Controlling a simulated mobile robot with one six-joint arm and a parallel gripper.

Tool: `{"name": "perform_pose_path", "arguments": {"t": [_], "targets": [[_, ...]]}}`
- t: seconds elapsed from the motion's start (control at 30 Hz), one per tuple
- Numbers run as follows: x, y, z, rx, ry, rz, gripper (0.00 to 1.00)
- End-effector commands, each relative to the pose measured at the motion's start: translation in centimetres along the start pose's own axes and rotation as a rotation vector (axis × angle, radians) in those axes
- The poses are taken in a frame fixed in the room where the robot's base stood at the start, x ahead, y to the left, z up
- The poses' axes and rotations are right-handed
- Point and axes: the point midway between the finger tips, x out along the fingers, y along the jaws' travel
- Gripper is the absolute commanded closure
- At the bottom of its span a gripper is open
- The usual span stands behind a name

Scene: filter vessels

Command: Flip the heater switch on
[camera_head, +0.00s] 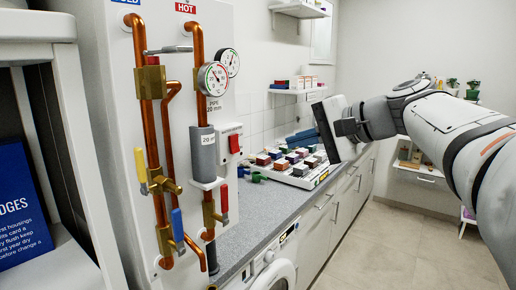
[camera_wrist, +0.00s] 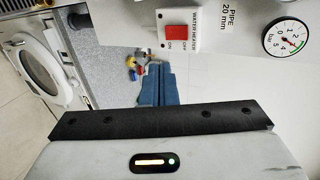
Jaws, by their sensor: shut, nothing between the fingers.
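The heater switch is a red rocker (camera_head: 234,144) in a white box on the white panel, right of the pipes. In the wrist view the red rocker (camera_wrist: 176,34) sits above the label words ON and OFF; which way it is tipped I cannot tell. My gripper (camera_head: 291,139) has blue fingers, shut together and empty, pointing left toward the panel. In the wrist view my gripper (camera_wrist: 157,67) shows its closed fingers below the switch box, apart from it.
Copper pipes (camera_head: 146,120) with coloured valve handles and gauges (camera_head: 213,78) stand left of the switch. A tray of coloured blocks (camera_head: 322,178) sits on the grey counter (camera_head: 248,220) beneath my gripper. A washing machine (camera_head: 275,277) is under the counter.

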Motion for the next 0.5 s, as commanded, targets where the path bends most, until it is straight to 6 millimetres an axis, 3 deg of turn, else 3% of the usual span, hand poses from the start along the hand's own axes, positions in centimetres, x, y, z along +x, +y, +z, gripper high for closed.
{"name": "perform_pose_path", "arguments": {"t": [0.27, 0.5], "targets": [[0.4, -0.1, 0.0, 0.0, -0.002, -0.001, 1.0], [4.0, -0.3, 0.1, 0.0, -0.007, 0.001, 1.0]]}}
